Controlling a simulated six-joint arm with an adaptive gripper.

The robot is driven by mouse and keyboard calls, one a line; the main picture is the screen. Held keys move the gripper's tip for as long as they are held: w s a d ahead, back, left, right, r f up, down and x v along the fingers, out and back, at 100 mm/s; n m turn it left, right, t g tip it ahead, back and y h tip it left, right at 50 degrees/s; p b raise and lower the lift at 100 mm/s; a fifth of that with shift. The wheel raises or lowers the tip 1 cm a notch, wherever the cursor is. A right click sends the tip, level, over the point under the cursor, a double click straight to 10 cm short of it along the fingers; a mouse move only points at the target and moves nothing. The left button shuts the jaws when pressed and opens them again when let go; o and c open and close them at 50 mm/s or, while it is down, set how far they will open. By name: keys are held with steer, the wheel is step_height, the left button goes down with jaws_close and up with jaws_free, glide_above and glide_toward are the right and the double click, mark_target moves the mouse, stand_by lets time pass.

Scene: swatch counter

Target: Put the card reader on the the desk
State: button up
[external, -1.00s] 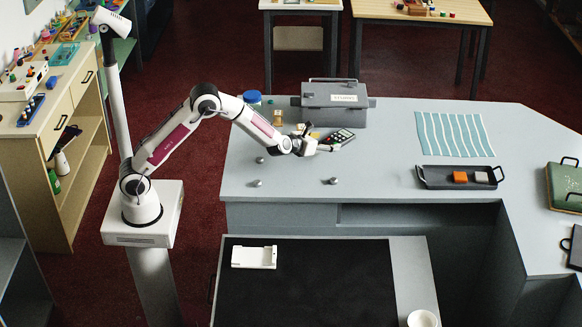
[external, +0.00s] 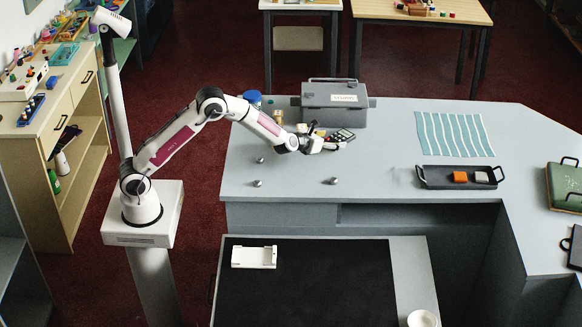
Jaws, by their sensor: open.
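The card reader (external: 344,134) looks like a small dark device with a pale keypad. It is at the grey counter (external: 380,185), in front of the grey toolbox. My gripper (external: 337,145) is open, right beside the card reader on its near left side and partly covering it. I cannot tell whether the fingers touch it or stand around it. The lower desk (external: 410,270) in front has a black top panel (external: 325,290), with a white cradle-like tray (external: 252,257) at its back left.
The grey toolbox (external: 334,105) stands just behind my gripper. Small metal knobs (external: 333,181) sit on the counter in front. A white cup (external: 422,318) is at the lower right.

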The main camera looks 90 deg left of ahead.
mark_target(335, 139)
steer(key=shift+x, duration=1.7)
steer(key=shift+r, duration=0.1)
steer(key=shift+c, duration=0.4)
steer(key=shift+r, duration=0.1)
steer(key=c, duration=1.5)
steer(key=shift+r, duration=0.1)
steer(key=shift+r, duration=4.9)
steer(key=shift+a+r, duration=0.1)
